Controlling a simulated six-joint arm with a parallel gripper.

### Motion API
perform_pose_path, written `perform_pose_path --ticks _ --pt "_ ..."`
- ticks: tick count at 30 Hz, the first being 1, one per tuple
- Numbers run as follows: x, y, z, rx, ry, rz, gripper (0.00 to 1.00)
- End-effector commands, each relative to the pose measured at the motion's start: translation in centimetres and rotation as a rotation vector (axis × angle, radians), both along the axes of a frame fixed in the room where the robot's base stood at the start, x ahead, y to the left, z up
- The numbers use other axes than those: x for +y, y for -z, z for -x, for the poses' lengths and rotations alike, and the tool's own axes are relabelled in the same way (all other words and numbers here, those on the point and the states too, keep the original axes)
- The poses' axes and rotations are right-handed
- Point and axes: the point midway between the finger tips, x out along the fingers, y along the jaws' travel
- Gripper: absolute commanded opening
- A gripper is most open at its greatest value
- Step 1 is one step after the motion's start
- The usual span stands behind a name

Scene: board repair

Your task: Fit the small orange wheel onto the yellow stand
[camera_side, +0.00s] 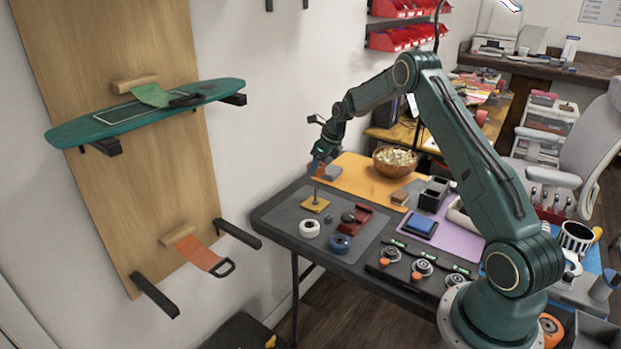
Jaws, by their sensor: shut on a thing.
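The yellow stand (312,206) is a small square base with a thin upright pin, on the grey mat at the table's left end. The wheel is tiny in this view and partly hidden by the fingers. It appears just above the pin top; I cannot tell whether they touch.
A white wheel (310,228), a blue wheel (340,243) and a red tool (356,217) lie near the stand. A wooden bowl (395,161) stands behind on the orange mat (362,178). A black tray (420,268) with round parts is at the front. A green skateboard deck (140,115) rests on wall brackets.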

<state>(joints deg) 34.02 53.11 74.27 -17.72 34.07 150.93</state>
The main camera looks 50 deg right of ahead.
Motion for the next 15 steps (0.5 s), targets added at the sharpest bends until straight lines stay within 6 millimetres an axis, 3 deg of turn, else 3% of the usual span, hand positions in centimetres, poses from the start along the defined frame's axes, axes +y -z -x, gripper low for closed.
perform_pose_path --ticks 15 --pt "0.1 1.9 0.0 0.001 -0.001 0.0 0.27"
